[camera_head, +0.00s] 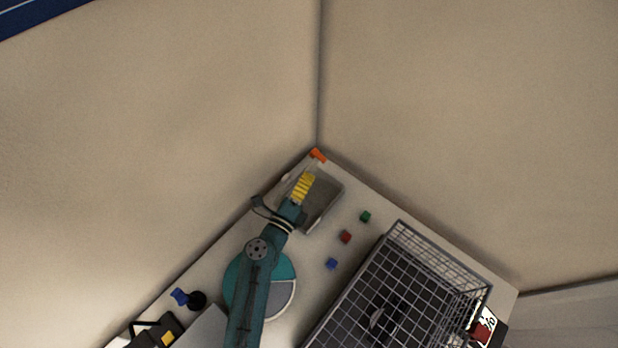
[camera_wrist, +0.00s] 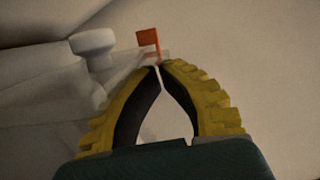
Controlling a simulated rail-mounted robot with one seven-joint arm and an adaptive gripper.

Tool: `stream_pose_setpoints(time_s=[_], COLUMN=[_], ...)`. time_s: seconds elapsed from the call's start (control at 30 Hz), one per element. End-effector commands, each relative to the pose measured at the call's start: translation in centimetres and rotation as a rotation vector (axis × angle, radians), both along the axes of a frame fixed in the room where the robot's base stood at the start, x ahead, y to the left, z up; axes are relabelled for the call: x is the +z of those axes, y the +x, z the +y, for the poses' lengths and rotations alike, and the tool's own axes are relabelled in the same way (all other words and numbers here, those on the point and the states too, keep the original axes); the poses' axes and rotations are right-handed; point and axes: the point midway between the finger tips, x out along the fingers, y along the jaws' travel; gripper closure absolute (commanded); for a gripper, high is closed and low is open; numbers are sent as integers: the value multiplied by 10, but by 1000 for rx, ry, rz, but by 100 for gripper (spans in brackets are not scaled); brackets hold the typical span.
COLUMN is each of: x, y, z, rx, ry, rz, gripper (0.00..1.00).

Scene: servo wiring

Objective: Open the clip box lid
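The clip box (camera_head: 323,205) is a shallow grey box at the far corner of the table in the head view. A small orange tab (camera_head: 318,155) shows at its far end, and it also shows in the wrist view (camera_wrist: 149,39). A pale, see-through part, probably the lid (camera_wrist: 122,62), lies left of the tab. My gripper (camera_head: 308,176) has yellow fingers and reaches over the box's left side. In the wrist view my fingertips (camera_wrist: 161,68) come together just below the tab; I cannot tell whether they pinch anything. The fingers hide part of the box.
A wire basket (camera_head: 400,290) stands nearer, at right. A round teal-and-grey disc (camera_head: 283,295) lies under my arm. Walls meet closely behind the box.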

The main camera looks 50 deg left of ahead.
Motion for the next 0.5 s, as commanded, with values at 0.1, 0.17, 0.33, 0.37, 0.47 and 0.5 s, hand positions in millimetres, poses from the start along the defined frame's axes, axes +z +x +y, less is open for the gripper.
stream_pose_setpoints(time_s=[0.1, 0.17, 0.33, 0.37, 0.47, 0.5], x=[20, 21, 20, 19, 17, 16], y=[-2, -3, -5, -5, -5, -5], z=[16, 23, 39, 40, 42, 42], rx=[5, 4, 3, 2, 2, 2], ry=[-96, -149, -270, -282, -304, -306], rz=[-12, -17, -33, -34, -38, -38], gripper=[100, 100, 100, 100, 100, 100])
